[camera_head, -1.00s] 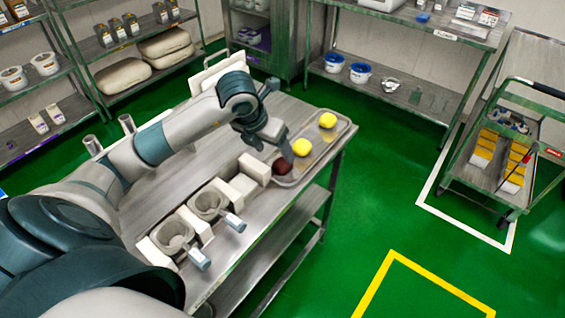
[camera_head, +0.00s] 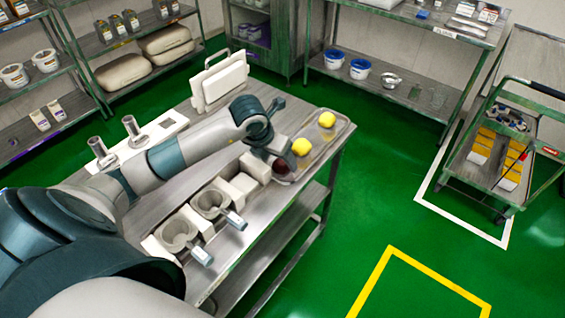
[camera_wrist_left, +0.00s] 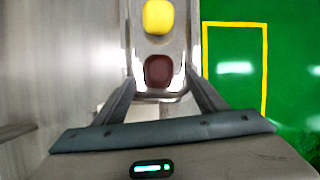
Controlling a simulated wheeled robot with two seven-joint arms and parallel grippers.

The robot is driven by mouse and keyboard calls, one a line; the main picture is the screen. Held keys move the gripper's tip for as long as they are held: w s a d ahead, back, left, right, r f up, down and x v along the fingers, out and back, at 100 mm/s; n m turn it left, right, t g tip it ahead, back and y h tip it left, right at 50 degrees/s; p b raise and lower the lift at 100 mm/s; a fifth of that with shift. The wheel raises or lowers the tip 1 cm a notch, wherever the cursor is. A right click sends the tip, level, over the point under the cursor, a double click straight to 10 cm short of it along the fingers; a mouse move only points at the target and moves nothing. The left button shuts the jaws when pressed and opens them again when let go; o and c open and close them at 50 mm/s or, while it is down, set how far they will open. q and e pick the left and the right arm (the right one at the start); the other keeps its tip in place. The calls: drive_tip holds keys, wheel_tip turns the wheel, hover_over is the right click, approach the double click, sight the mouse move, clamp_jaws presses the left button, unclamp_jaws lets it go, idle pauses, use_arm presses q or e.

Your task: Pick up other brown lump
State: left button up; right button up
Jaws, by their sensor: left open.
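One brown lump (camera_head: 281,166) sits at the near end of a metal tray (camera_head: 318,152) on the steel table. In the left wrist view the brown lump (camera_wrist_left: 158,71) lies between and just ahead of the two fingers. My left gripper (camera_head: 284,157) is open, low over the tray's near end, and partly covers the lump in the head view. In the left wrist view the open fingers (camera_wrist_left: 160,90) spread to either side of the lump. I cannot tell if they touch it. My right gripper is not in view.
Two yellow lumps lie farther along the tray, one at the far end (camera_head: 327,119) and one nearer (camera_head: 301,147). White blocks (camera_head: 243,185) and two grey cups (camera_head: 178,232) stand on the near table. A white board (camera_head: 220,82) stands behind my arm.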

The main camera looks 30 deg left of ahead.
sight(280, 163)
use_arm(q)
drive_tip(key=shift+p+x, duration=0.55)
drive_tip(key=shift+x, duration=1.1)
drive_tip(key=shift+a, duration=0.15)
drive_tip(key=c, duration=1.1)
